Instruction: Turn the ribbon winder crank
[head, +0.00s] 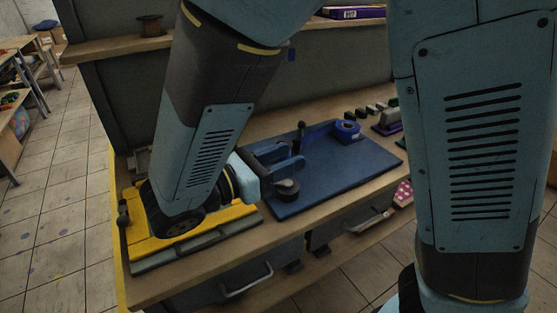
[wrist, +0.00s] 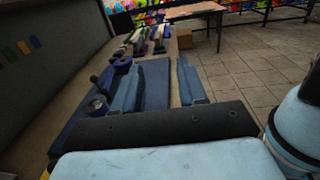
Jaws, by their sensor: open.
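The ribbon winder stands on a blue board (head: 335,175) on the bench. Its dark upright post (head: 300,130) and a blue ribbon spool (head: 347,130) show toward the back of the board. The spool also shows in the wrist view (wrist: 122,63). A dark round knob (head: 287,188) shows just below my fingers in the head view; I cannot tell whether it belongs to the crank. My gripper (head: 283,158) is open over the left part of the board. In the wrist view its two blue fingers (wrist: 157,72) are apart, with only bare board visible between them.
A yellow board (head: 230,218) with a grey front strip lies left of the blue board, under my arm. Stamp-like blocks (head: 372,109) line the bench's right side. A grey back wall (head: 120,90) rises behind. Drawer handles (head: 247,281) project from the front.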

